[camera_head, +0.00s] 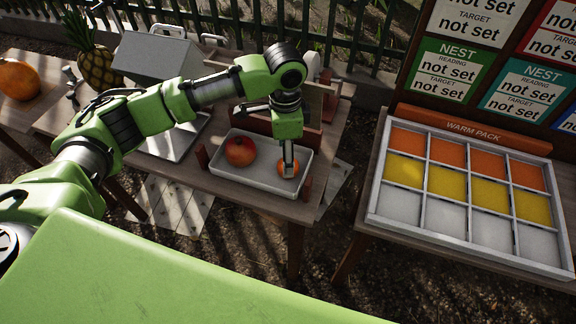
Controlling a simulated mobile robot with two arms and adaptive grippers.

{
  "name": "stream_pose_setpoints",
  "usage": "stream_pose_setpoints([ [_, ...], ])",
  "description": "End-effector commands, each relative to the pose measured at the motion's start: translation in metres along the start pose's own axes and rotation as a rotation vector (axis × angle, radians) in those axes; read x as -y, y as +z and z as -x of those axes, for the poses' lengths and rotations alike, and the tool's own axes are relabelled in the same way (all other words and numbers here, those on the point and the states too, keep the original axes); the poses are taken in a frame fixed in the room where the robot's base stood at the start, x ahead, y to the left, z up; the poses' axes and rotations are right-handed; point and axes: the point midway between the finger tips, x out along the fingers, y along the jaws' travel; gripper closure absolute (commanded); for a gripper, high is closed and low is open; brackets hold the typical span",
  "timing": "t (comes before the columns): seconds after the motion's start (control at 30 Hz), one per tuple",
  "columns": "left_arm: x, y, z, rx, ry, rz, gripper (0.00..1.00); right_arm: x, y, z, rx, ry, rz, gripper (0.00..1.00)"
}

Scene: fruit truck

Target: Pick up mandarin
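A small orange mandarin (282,172) lies in the right part of a white tray (236,187) on the wooden table. My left gripper (289,170) points down from above, with its fingers at the mandarin and partly covering it. I see one finger clearly, and the other is hidden or merges with it. I cannot tell whether the fingers press on the fruit. The mandarin appears to rest in the tray. My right gripper is not in view.
A red round fruit (240,151) lies left of the mandarin in the same tray. A divided box (462,241) of coloured compartments stands on the table at right. A pineapple (98,66) and a large orange fruit (17,80) stand at far left. A fence runs behind.

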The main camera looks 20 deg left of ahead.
Motion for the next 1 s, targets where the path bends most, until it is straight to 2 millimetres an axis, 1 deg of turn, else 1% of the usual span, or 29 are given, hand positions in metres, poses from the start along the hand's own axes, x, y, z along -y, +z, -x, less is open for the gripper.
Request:
stream_pose_setpoints([
  [0.03, -0.001, -0.001, -0.005, 0.002, 0.003, 0.0, 0.4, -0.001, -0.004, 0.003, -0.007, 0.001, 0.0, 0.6],
  [0.1, -0.001, -0.003, -0.014, 0.002, 0.003, -0.001, 0.4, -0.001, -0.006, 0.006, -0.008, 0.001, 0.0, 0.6],
  [0.2, -0.001, -0.004, -0.031, 0.003, 0.003, 0.001, 0.4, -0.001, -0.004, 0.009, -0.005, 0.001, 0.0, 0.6],
  [0.3, -0.001, -0.004, -0.043, 0.002, 0.002, 0.0, 0.4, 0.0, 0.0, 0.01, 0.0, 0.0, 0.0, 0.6],
  [0.4, -0.001, -0.005, -0.048, 0.0, -0.001, -0.001, 0.4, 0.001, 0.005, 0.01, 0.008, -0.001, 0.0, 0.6],
  [0.6, -0.001, -0.005, -0.049, 0.0, -0.001, -0.002, 0.4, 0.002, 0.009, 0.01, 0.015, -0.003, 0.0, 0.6],
  [0.63, -0.001, -0.005, -0.049, 0.0, -0.001, -0.002, 0.46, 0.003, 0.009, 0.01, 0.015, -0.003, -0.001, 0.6],
  [0.67, -0.001, -0.005, -0.049, 0.0, -0.001, -0.002, 0.53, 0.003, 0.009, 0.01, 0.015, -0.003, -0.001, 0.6],
  [0.7, -0.001, -0.005, -0.049, 0.0, 0.0, -0.002, 0.64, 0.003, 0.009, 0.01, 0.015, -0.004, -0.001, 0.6],
  [0.8, -0.001, -0.005, -0.049, 0.0, 0.0, -0.001, 0.86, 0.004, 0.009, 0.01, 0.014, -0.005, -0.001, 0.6],
  [1.0, -0.001, -0.005, -0.048, 0.0, 0.0, -0.001, 0.86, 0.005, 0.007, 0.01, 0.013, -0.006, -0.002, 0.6],
])
